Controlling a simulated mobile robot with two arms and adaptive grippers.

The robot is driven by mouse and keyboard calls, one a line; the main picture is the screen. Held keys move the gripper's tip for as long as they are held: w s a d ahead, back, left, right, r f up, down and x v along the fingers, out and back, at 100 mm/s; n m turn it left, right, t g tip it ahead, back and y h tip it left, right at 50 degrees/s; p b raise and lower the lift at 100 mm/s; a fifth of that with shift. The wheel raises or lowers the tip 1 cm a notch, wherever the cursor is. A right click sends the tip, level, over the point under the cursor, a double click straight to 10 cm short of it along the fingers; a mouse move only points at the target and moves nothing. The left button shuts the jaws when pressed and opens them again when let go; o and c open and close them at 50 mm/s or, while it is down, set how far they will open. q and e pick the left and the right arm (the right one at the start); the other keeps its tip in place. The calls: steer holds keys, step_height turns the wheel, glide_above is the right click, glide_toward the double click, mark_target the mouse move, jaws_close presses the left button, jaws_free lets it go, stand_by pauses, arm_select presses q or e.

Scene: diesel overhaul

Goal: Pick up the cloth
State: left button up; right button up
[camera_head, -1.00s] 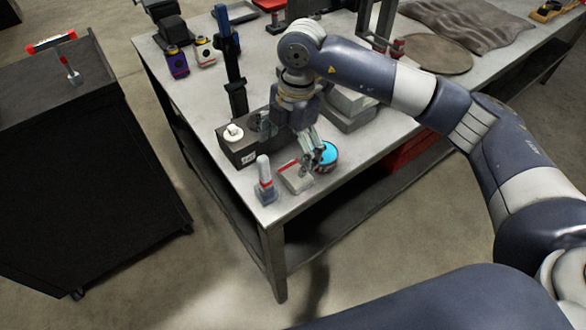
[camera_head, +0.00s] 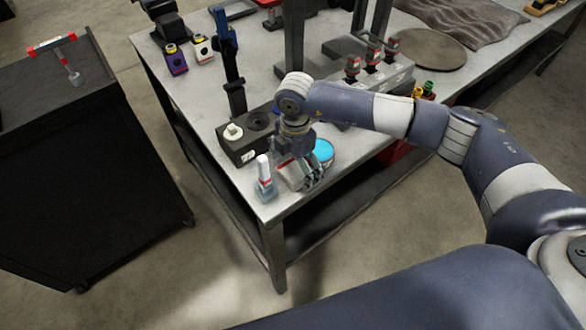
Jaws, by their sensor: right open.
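A small pale folded cloth (camera_head: 289,176) with a red stripe lies near the front corner of the grey workbench (camera_head: 338,174). My right gripper (camera_head: 308,179) is open and low over the cloth, with its fingers pointing down at the cloth's right side. The gripper hides part of the cloth, and I cannot tell whether the fingers touch it. My left gripper is not in view.
A bottle (camera_head: 264,180) stands close left of the cloth, and a round blue-topped tin (camera_head: 323,152) close right. A dark block (camera_head: 238,147) with a white knob is behind. A grey wavy sheet (camera_head: 462,20) lies far right. A black cabinet (camera_head: 85,170) stands left.

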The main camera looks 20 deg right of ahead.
mark_target(295, 169)
steer(key=shift+f, duration=0.25)
steer(key=c, duration=1.2)
steer(key=shift+o, duration=0.2)
steer(key=shift+r, duration=0.1)
steer(key=shift+r, duration=0.35)
step_height(295, 169, up, 8)
steer(key=b, duration=0.3)
steer(key=shift+r, duration=0.6)
steer(key=shift+o, duration=0.6)
